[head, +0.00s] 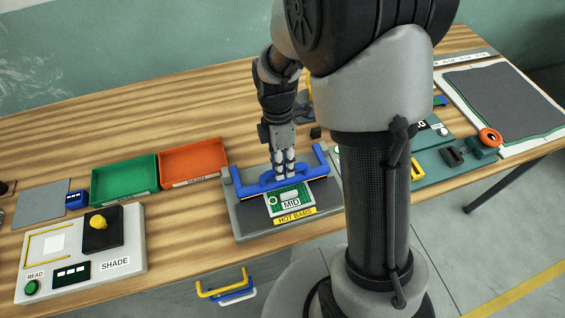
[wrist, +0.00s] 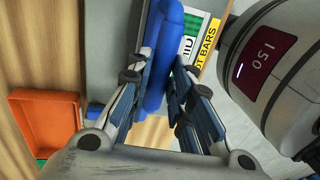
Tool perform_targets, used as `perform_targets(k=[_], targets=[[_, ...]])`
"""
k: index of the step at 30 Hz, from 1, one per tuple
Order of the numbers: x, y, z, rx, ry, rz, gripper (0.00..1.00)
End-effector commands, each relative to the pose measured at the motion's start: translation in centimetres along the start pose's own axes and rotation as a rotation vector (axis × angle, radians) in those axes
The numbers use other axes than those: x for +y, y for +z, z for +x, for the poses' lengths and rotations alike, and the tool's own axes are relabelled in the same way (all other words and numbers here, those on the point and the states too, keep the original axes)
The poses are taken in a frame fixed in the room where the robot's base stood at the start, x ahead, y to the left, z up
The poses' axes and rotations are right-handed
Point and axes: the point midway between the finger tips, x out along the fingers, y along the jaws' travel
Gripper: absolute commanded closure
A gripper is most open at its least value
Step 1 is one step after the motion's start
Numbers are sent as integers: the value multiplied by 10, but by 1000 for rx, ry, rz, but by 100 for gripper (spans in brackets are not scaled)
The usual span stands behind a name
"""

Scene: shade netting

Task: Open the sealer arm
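The sealer (head: 241,219) is a grey base at the middle of the bench with a yellow "HOT BARS" label. Its blue sealer arm (head: 313,174) lies low across it, with raised ends at both sides. A green-bordered pouch marked "MID" (head: 291,204) lies in front of the bar, on the base. My gripper (head: 286,177) points down at the middle of the blue bar. In the wrist view the blue bar (wrist: 168,40) runs between my two fingers (wrist: 163,62), which appear to touch it on both sides. The fingertips' far ends are partly hidden.
A green tray (head: 125,198) and an orange tray (head: 161,184) stand left of the sealer. A shade panel (head: 131,256) with a yellow knob is at front left. A teal station (head: 430,175) and a grey mat (head: 505,95) are at right. My arm hides the bench right of the sealer.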

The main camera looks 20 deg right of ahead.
Motion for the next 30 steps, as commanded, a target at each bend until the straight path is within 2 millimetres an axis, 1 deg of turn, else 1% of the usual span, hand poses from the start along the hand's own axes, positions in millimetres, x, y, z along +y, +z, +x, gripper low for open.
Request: perform_targets(k=[1, 6, 8, 23, 30], targets=[[0, 0, 0, 0, 0, 0, 86], [0, 0, 0, 0, 0, 0, 97], [0, 0, 0, 0, 0, 0, 100], [0, 0, 0, 0, -2, 0, 100], [3, 0, -7, 0, -53, 0, 100]])
